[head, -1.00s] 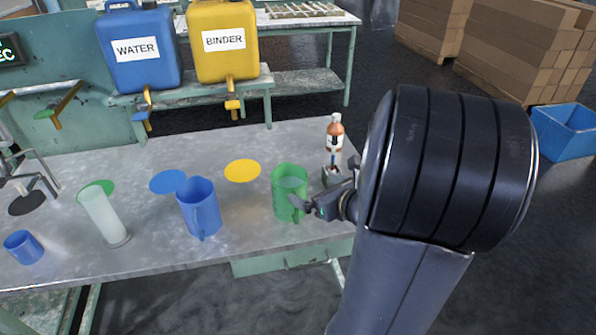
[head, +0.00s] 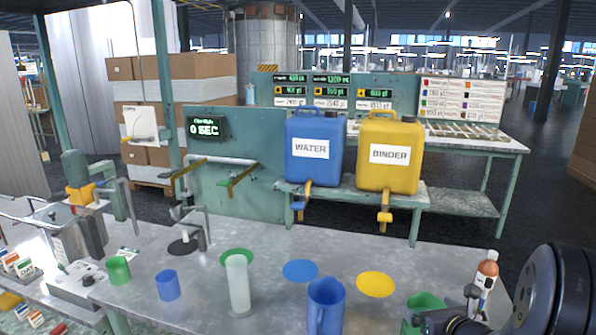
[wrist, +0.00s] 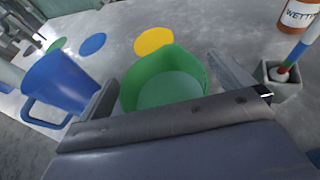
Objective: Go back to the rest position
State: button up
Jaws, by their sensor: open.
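My gripper (wrist: 165,95) is open in the wrist view, with its two fingers apart on either side of the green jug (wrist: 165,90). I cannot tell whether a finger touches the jug. In the head view my gripper (head: 450,318) is at the lower right, beside the green jug (head: 422,305), and hides part of it. My dark arm joint fills the lower right corner.
A blue jug (head: 326,305) stands left of the green one, then a clear cylinder (head: 238,285). A brown bottle (head: 486,270) stands close right of my gripper, by a small holder (wrist: 280,82). Water (head: 314,150) and binder (head: 390,152) tanks stand behind.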

jog(key=shift+r, duration=0.55)
